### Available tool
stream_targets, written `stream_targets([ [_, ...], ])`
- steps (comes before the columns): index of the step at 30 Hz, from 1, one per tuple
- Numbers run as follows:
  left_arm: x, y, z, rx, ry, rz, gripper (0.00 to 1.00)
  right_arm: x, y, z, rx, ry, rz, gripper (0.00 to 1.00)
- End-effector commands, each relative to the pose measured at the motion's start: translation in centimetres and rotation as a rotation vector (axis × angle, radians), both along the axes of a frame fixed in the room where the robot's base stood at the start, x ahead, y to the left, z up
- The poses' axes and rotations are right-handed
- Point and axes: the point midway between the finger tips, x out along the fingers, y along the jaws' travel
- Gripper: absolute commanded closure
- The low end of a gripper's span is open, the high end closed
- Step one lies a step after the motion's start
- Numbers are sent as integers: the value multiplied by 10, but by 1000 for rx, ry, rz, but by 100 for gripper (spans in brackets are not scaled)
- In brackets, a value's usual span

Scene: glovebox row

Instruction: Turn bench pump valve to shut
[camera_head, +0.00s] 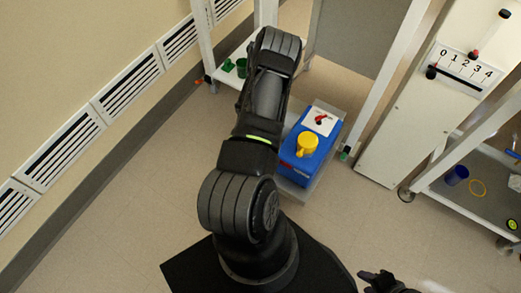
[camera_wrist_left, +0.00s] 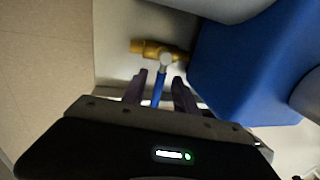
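The blue pump (camera_head: 325,143) sits low on the floor side of the bench in the head view, with a yellow cap and a red knob on a white plate. Its blue body (camera_wrist_left: 235,65) fills the right of the left wrist view. A brass valve (camera_wrist_left: 150,48) meets that body; its blue lever (camera_wrist_left: 158,92) points down the picture, across the brass pipe. My left gripper (camera_wrist_left: 160,90) is open, its fingers on either side of the lever with gaps showing. My arm hides it in the head view. My right gripper (camera_head: 378,281) is at the bottom edge, too dark to read.
A white panel with a numbered scale (camera_head: 465,69) stands at the right. Green items (camera_head: 241,67) stand on a shelf behind my arm. Wall vents line the left.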

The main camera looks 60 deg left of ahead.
Motion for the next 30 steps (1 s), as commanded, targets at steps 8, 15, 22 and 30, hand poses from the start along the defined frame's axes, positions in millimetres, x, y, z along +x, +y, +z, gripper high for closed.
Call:
stream_targets([
  [8,0,1,5,0,0,1,65,0,0,2,0,0,0,64],
  [15,-2,6,38,1,-2,1,65,0,0,13,0,0,1,64],
  [22,-5,13,71,0,-1,0,65,0,0,23,0,-1,2,64],
  [30,-6,14,77,-1,0,0,65,0,0,23,0,-1,2,64],
])
